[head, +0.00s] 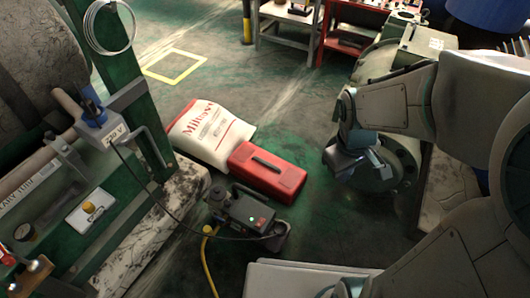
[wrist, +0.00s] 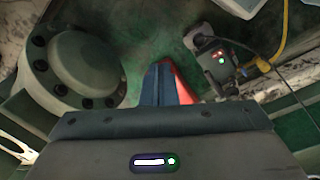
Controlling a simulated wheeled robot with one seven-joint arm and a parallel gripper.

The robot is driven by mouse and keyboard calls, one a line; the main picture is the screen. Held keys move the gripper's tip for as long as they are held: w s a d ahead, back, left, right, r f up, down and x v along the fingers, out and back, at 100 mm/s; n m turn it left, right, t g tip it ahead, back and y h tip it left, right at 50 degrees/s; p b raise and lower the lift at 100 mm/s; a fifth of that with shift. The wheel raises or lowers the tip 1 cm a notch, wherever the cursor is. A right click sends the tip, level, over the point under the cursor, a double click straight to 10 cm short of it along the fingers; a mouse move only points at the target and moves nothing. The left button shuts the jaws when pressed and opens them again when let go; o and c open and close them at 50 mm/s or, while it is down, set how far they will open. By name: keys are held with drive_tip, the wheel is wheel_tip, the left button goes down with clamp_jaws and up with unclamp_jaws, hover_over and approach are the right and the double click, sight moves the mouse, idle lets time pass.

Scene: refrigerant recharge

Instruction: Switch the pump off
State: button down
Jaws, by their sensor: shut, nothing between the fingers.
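The pump (head: 243,212) is a dark, boxy unit with a top handle on the floor at lower centre in the head view. Its end face shows a small red spot and a lit green light. It also shows at the upper right in the wrist view (wrist: 213,52), where the green light glows. My gripper (head: 373,160) is to the right of the pump and apart from it, above the floor by a round grey flanged housing. In the wrist view its blue-grey fingers (wrist: 159,84) are together, with nothing between them.
A red toolbox (head: 268,172) and a white printed sack (head: 210,134) lie behind the pump. A black cable runs from a 230 V socket box (head: 103,130) to the pump. A yellow hose (head: 206,262) lies beside it. The flanged housing (wrist: 75,68) is left of my fingers.

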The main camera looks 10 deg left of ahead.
drive_tip(key=w+a+f+n+p, duration=0.2)
drive_tip(key=w+a+f+n, duration=0.3)
drive_tip(key=n, duration=0.3)
drive_tip(key=n+g+y+p, duration=0.2)
drive_tip(key=n+p, duration=0.3)
drive_tip(key=n, duration=1.2)
hover_over(259, 224)
drive_tip(key=w, duration=0.2)
wheel_tip(259, 224, down, 16)
drive_tip(key=shift+d, duration=0.4)
drive_tip(key=shift+b, duration=0.3)
drive_tip(key=f+b, duration=0.2)
drive_tip(key=f, duration=0.2)
drive_tip(key=s+f+b, duration=0.1)
drive_tip(key=f+b, duration=0.1)
drive_tip(key=f, duration=0.3)
drive_tip(key=f+b, duration=0.2)
drive_tip(key=f, duration=0.2)
drive_tip(key=shift+s+a+f, duration=0.35)
drive_tip(key=shift+f, duration=0.05)
drive_tip(key=shift+w, duration=0.1)
